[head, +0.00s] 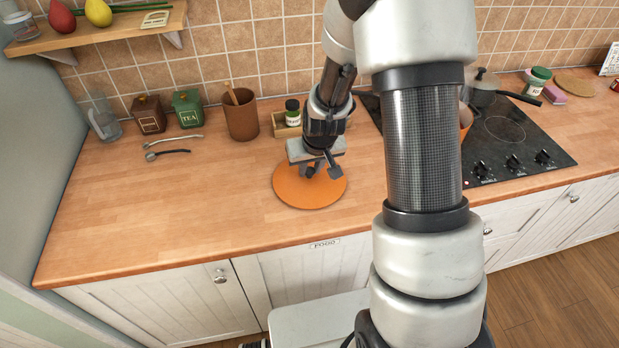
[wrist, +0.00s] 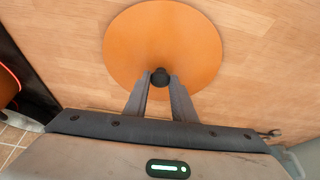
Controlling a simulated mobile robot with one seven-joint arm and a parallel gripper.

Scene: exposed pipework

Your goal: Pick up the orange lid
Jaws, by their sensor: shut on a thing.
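The orange lid (head: 307,197) is a flat round disc at the front middle of the wooden counter, left of the stove. In the wrist view the lid (wrist: 165,40) shows a dark round knob (wrist: 160,77) near its lower middle. My gripper (head: 322,172) is above the lid, pointing down. In the wrist view my gripper (wrist: 160,84) has its two fingers on either side of the knob, shut on it. I cannot tell whether the lid rests on the counter or is slightly raised.
A brown cup (head: 240,115) and a small wooden box with a jar (head: 293,113) stand behind the lid. The black stove (head: 510,135) with a pot (head: 484,88) is to the right. Two utensils (head: 168,154) lie left. The counter's left front is clear.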

